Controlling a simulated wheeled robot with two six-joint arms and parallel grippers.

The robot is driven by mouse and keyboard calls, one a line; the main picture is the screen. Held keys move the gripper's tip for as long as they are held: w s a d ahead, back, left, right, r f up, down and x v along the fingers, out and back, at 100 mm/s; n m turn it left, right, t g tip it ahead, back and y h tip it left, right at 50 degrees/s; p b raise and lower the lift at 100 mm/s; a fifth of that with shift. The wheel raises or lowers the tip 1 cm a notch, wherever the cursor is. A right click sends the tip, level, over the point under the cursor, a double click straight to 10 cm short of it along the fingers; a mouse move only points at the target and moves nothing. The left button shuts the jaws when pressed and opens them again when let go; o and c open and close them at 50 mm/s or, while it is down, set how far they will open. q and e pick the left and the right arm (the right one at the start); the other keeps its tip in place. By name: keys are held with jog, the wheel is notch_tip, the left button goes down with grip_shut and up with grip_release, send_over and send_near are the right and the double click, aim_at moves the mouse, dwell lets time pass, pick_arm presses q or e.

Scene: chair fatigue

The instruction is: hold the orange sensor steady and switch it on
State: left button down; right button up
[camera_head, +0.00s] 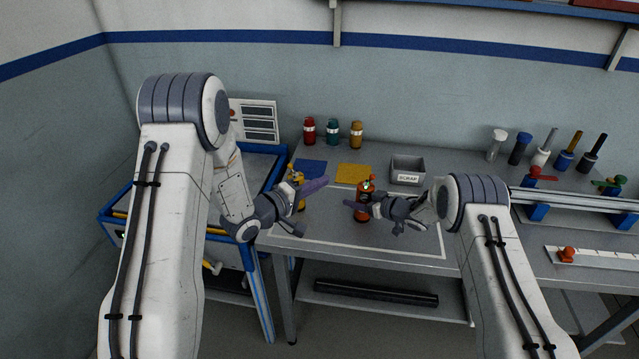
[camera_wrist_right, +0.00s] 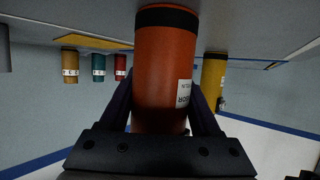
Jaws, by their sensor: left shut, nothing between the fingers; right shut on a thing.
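The orange sensor (camera_head: 361,211) is an upright orange cylinder over the front work area of the table, with a small green spot at its top. In the right wrist view the orange sensor (camera_wrist_right: 164,70) fills the middle, with a dark band at its base and a white label. My right gripper (camera_head: 364,204) is shut around its body from the right; its fingers (camera_wrist_right: 160,112) flank the cylinder. I cannot tell whether its base touches the table. My left gripper (camera_head: 316,187) is shut and empty, left of the orange sensor and in front of a yellow cylinder (camera_head: 297,178), partly hiding it.
Red (camera_head: 309,131), teal (camera_head: 333,132) and yellow (camera_head: 356,135) bottles stand at the back. Blue (camera_head: 310,168) and yellow (camera_head: 354,173) mats and a grey scrap bin (camera_head: 407,168) lie before them. A rail fixture (camera_head: 570,203) and several tools are on the right. A blue-framed cart (camera_head: 118,214) stands left.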

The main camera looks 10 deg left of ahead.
jog(key=o, duration=1.6)
jog(key=shift+c, duration=0.2)
